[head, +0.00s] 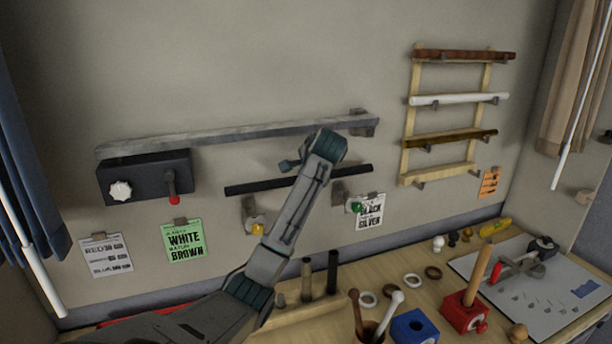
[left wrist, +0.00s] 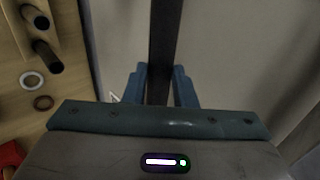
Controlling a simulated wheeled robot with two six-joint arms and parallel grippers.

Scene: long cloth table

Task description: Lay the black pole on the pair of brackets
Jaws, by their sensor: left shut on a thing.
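The black pole (head: 242,188) runs nearly level across the wall, its right end a little higher in the head view. The pair of brackets, a left one with a yellow knob (head: 257,229) and a right one with a green knob (head: 356,207), sits on the wall just below the pole in the picture. I cannot tell how far the pole stands out from them. My left gripper (left wrist: 160,85) is shut on the pole in the left wrist view, where the pole (left wrist: 160,40) passes between its fingers. In the head view my arm hides the pole's middle and most of the gripper.
A grey rail (head: 240,134) runs above the pole, with a dark box (head: 148,177) at its left. A wooden rack (head: 409,160) with several rods hangs right. Cards hang below. The table (head: 415,258) holds upright pegs, rings, a blue block (head: 414,327) and a red block (head: 462,314).

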